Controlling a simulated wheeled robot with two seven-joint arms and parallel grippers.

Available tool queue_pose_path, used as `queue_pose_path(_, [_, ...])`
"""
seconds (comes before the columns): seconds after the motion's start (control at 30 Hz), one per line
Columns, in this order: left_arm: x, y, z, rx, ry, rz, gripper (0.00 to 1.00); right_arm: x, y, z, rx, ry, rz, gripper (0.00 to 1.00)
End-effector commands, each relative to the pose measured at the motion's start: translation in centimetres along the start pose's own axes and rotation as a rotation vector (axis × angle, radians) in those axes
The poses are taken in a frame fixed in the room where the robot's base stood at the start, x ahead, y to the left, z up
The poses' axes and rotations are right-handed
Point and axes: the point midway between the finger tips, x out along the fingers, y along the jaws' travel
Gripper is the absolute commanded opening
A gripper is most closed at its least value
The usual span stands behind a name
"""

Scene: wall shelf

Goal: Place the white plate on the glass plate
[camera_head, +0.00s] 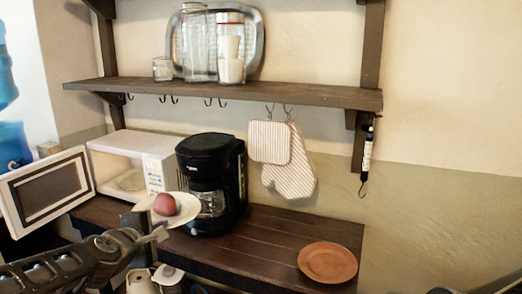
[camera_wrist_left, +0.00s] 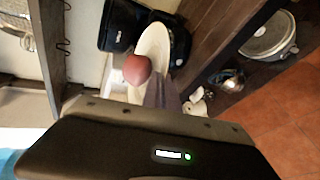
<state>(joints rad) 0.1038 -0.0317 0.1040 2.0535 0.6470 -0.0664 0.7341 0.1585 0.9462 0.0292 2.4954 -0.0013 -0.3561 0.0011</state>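The white plate (camera_head: 184,213) carries a round reddish item (camera_head: 164,204) and is tilted in the air in front of the microwave and coffee maker. My left gripper (camera_head: 156,236) is shut on the near rim of the plate. In the left wrist view the plate (camera_wrist_left: 154,45) stands out beyond the fingers (camera_wrist_left: 164,92), with the reddish item (camera_wrist_left: 137,69) on it. The glass plate (camera_head: 130,182) shows faintly inside the open microwave (camera_head: 118,146), partly hidden by its walls. My right gripper is not clearly visible.
The microwave door (camera_head: 45,190) is swung open to the left. A black coffee maker (camera_head: 211,180) stands close to the right of the microwave. A brown plate (camera_head: 327,262) lies on the right of the wooden counter (camera_head: 275,235). A shelf (camera_head: 230,91) with glassware hangs above.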

Motion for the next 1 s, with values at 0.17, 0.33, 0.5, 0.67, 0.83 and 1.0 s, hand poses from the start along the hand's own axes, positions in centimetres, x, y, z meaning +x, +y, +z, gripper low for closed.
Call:
queue_pose_path(0.17, [0.5, -1.4, -0.9, -0.023, 0.054, 0.011, 0.00, 0.0, 0.0, 0.0, 0.000, 0.000, 0.000, 0.36])
queue_pose_path(0.33, [1.1, -4.0, -1.9, -0.053, 0.131, 0.024, 0.00, 0.0, 0.0, 0.0, 0.000, 0.000, 0.000, 0.36])
queue_pose_path(0.5, [1.4, -7.7, -2.0, -0.073, 0.181, 0.031, 0.00, 0.0, 0.0, 0.0, 0.000, 0.000, 0.000, 0.36])
queue_pose_path(0.67, [1.1, -11.7, -0.5, -0.067, 0.166, 0.030, 0.00, 0.0, 0.0, 0.0, 0.000, 0.000, 0.000, 0.36])
queue_pose_path(0.83, [0.9, -15.7, 1.1, -0.048, 0.118, 0.020, 0.00, 0.0, 0.0, 0.0, 0.000, 0.000, 0.000, 0.36])
queue_pose_path(1.0, [1.0, -17.6, 1.9, -0.040, 0.094, 0.022, 0.00, 0.0, 0.0, 0.0, 0.000, 0.000, 0.000, 0.36])
